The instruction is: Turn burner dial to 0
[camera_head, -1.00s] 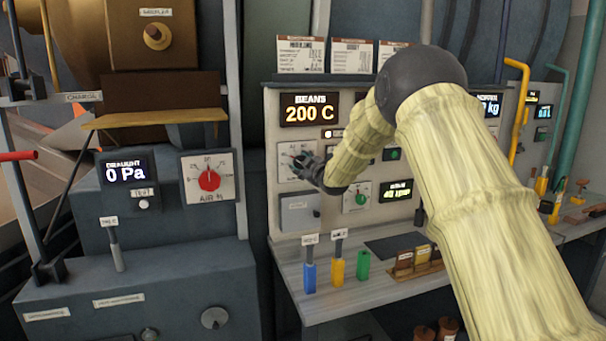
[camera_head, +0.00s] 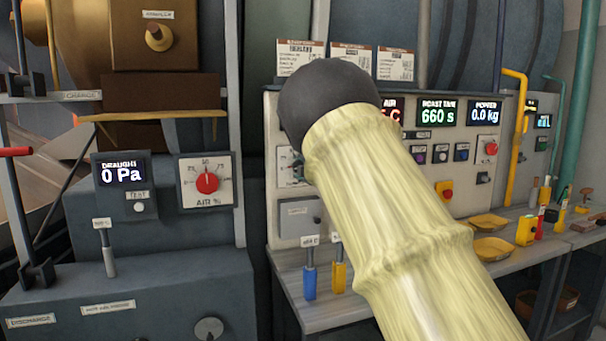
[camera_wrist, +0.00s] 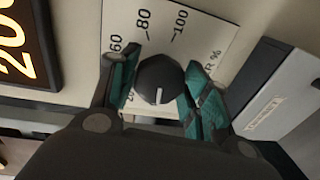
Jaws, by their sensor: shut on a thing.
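In the wrist view, a round black knob (camera_wrist: 159,72) with a white pointer line sits on a white dial plate (camera_wrist: 208,38). The marks 60, 80 and 100 show on the plate, with the end of a label reading "R %". The white line points down in this view, away from the 80 and 100 marks; the lower scale is hidden. My gripper (camera_wrist: 163,80) is shut on the knob, one teal-padded finger on each side. In the head view only a strip of the dial plate (camera_head: 287,163) shows; my arm hides the knob and gripper.
A grey flap box (camera_wrist: 275,105) sits close beside the dial plate. A lit display (camera_wrist: 20,40) is on the other side. In the head view, a separate red AIR % dial (camera_head: 207,183) is on the left cabinet. Blue (camera_head: 310,283) and yellow (camera_head: 338,277) handled tools stand on the shelf below.

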